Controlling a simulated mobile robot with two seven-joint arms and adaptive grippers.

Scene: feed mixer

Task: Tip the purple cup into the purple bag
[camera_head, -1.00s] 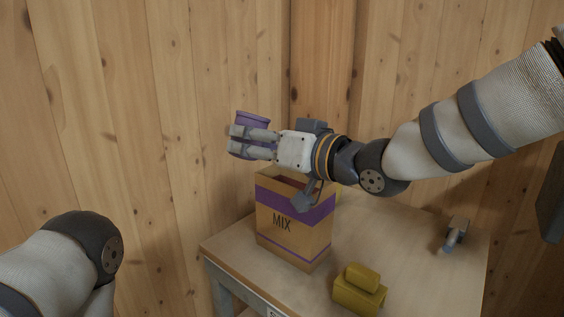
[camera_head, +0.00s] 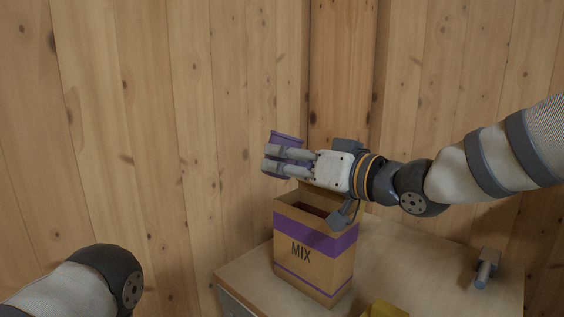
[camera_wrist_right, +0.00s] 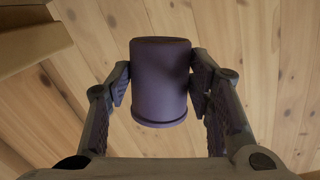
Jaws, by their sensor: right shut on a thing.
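The purple cup (camera_head: 287,138) is up in the air, above and slightly left of the bag's opening, leaning a little in the head view. My right gripper (camera_head: 268,157) is shut on it, with two fingers across its near side. In the right wrist view the cup (camera_wrist_right: 160,82) sits between both finger pads; its contents are hidden. The purple bag (camera_head: 315,262), brown with purple bands and the word MIX, stands upright and open on the table. The cup is apart from it. My left gripper is out of the picture; only part of that arm shows.
The pale table (camera_head: 405,262) has bare room right of the bag. A yellow object (camera_head: 384,310) lies at the bottom edge of the view. A small grey item (camera_head: 486,268) is at the table's right. Wooden walls (camera_head: 230,120) stand close behind.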

